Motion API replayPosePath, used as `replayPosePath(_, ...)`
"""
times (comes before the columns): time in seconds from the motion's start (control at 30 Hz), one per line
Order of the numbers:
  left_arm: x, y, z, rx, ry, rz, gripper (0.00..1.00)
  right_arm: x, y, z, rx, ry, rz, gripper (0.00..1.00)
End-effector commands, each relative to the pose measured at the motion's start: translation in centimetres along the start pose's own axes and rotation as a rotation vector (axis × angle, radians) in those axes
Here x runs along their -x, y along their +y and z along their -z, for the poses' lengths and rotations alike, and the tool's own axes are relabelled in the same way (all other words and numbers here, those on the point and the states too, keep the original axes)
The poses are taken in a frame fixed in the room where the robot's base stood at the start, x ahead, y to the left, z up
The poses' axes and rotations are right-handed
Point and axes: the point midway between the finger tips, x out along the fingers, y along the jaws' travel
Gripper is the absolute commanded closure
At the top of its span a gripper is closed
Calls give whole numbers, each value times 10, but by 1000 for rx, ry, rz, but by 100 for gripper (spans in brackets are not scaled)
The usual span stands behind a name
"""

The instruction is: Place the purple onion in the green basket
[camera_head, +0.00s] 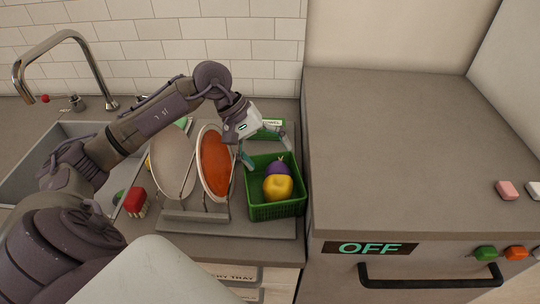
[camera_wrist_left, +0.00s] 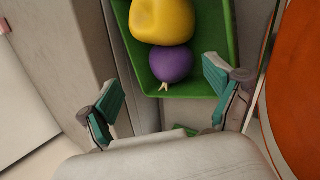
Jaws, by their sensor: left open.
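The purple onion (camera_head: 278,167) is inside the green basket (camera_head: 277,211), next to a yellow bell pepper (camera_head: 278,188). In the left wrist view the onion (camera_wrist_left: 170,63) touches the pepper (camera_wrist_left: 163,20), and its pale root tip points toward my gripper; the green basket wall (camera_wrist_left: 222,20) is around them. My left gripper (camera_head: 267,150) is open and empty over the back edge of the basket. In the left wrist view its fingers (camera_wrist_left: 161,80) are wide apart, on either side of the onion's near end and not touching it. My right gripper is not in view.
A dish rack (camera_head: 195,216) with a white plate (camera_head: 173,165) and an orange-faced plate (camera_head: 215,165) stands left of the basket. The right counter (camera_head: 400,130) is mostly clear.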

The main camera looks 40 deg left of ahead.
Motion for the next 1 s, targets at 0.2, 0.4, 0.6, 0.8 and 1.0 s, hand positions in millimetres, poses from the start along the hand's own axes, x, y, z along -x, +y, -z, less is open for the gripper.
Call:
replayPosePath(0.2,50,-2,2,0,8,1,9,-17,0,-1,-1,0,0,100)
replayPosePath(0.4,88,-1,1,0,5,0,9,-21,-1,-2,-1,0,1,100)
replayPosePath(0.6,105,-1,1,0,2,0,9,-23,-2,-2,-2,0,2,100)
replayPosePath(0.8,107,-1,0,0,1,0,9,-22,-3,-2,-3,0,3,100)
replayPosePath(1.0,107,-1,0,0,1,0,9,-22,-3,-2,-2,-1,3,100)
